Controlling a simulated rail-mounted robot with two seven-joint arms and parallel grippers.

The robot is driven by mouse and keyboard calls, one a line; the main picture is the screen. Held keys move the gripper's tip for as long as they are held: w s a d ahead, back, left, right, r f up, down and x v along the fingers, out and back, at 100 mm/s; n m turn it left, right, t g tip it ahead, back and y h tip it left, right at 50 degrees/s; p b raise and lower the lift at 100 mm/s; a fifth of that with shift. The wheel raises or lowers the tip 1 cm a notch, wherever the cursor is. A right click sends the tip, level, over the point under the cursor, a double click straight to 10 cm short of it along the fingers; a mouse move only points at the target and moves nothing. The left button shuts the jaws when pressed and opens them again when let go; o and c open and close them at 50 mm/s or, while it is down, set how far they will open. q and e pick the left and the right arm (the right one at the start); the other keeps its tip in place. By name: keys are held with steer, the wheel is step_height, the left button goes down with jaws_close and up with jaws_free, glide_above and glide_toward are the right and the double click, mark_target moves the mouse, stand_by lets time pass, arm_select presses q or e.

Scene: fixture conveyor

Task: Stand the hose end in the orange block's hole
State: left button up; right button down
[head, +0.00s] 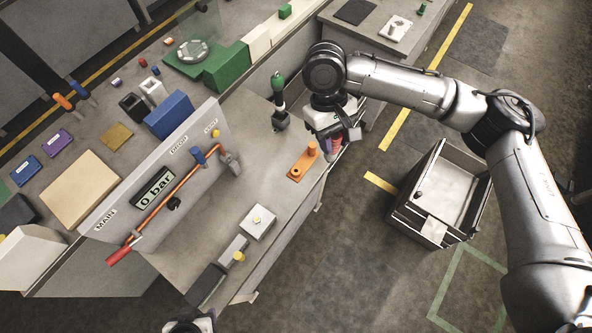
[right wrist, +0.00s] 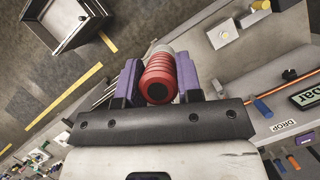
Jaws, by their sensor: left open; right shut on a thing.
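The orange block (head: 299,170) lies on the bench near its right edge, with an orange round post standing at its far end. Its hole is too small to make out clearly. My right gripper (head: 334,148) is just to the right of the block, its purple fingers shut on the red ribbed hose end (right wrist: 158,80). In the right wrist view the hose end sits between both fingers (right wrist: 160,78), with a pale part beyond it. The hose end and block appear apart. My left gripper (head: 190,324) shows only in part at the bottom edge, away from the block; its fingertips are cut off.
A panel (head: 195,165) with a 0 bar display and orange pipe stands left of the block. A green-topped tool (head: 278,90) stands behind it. A grey box with a yellow knob (head: 258,220) lies in front. An open grey bin (head: 450,190) is on the floor right.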

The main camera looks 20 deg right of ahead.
steer(key=shift+w+a, duration=0.1)
steer(key=shift+w, duration=0.5)
steer(key=shift+w+n, duration=0.3)
steer(key=shift+w, duration=0.05)
steer(key=shift+w+a, duration=0.15)
steer(key=shift+w, duration=0.2)
steer(key=w+a+n+h+p, duration=0.1)
steer(key=w+n, duration=0.1)
steer(key=w, duration=0.4)
steer(key=shift+w, duration=0.15)
stand_by(1.1)
steer(key=shift+w+a+n+t, duration=0.15)
steer(key=shift+w+n+t, duration=0.25)
steer(key=shift+w, duration=0.65)
steer(key=shift+w+a+n+h, duration=0.2)
steer(key=shift+w+n+h, duration=0.25)
steer(key=shift+w, duration=0.65)
